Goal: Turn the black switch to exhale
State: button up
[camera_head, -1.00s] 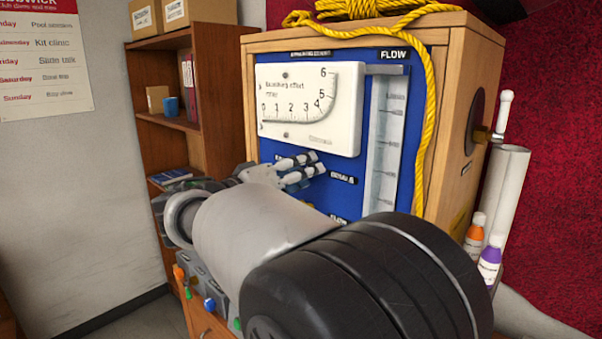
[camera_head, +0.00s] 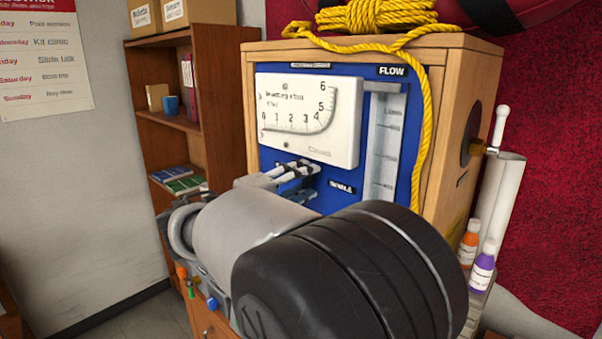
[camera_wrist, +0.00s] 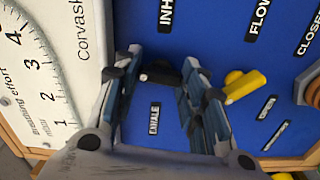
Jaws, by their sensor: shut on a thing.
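The black switch (camera_wrist: 160,73) is on the blue panel (camera_wrist: 225,35), between the INHALE label above and the EXHALE label (camera_wrist: 154,118) below in the wrist view. It lies roughly crosswise there, its pale-marked end toward the left finger. My gripper (camera_wrist: 163,60) has one finger on either side of the switch and is shut on it. In the head view my gripper (camera_head: 294,171) is at the panel below the white gauge, and the switch is hidden behind the fingers and arm.
A yellow lever (camera_wrist: 245,86) sits just right of my right finger in the wrist view. The white gauge (camera_head: 308,117) is above my gripper. Yellow rope (camera_head: 424,120) hangs down the box's right side. Two bottles (camera_head: 482,268) and a white cylinder (camera_head: 501,198) stand at the right.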

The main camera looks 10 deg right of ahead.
jog(key=n+p, duration=0.9)
jog(key=n, duration=0.1)
jog(key=shift+n+p, duration=0.35)
jog(key=shift+n, duration=0.05)
dwell(0.3)
jog(key=o, duration=0.8)
jog(key=v, duration=1.2)
